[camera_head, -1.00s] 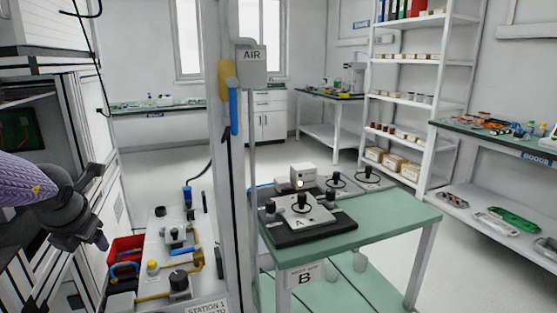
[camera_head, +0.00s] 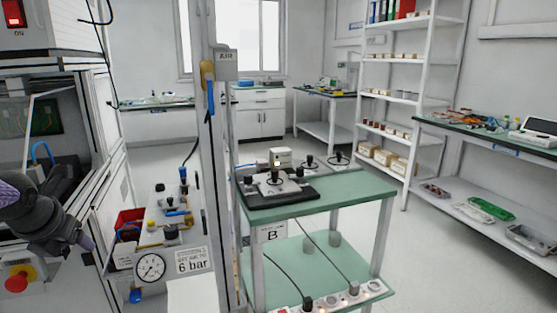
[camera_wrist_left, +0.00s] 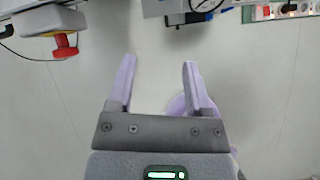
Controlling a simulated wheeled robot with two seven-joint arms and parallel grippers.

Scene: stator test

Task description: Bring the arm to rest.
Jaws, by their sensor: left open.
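My left arm comes in at the left edge of the head view, in front of the open machine cabinet. My left gripper (camera_head: 85,243) is at its lower end and points down and to the right. My right gripper is not in view.
A red emergency-stop knob (camera_head: 17,279) sits below the left arm; a red knob (camera_wrist_left: 65,47) shows in the wrist view. A gauge (camera_head: 150,268) and valve panel stand to the right. Beyond a post is a green table (camera_head: 345,195).

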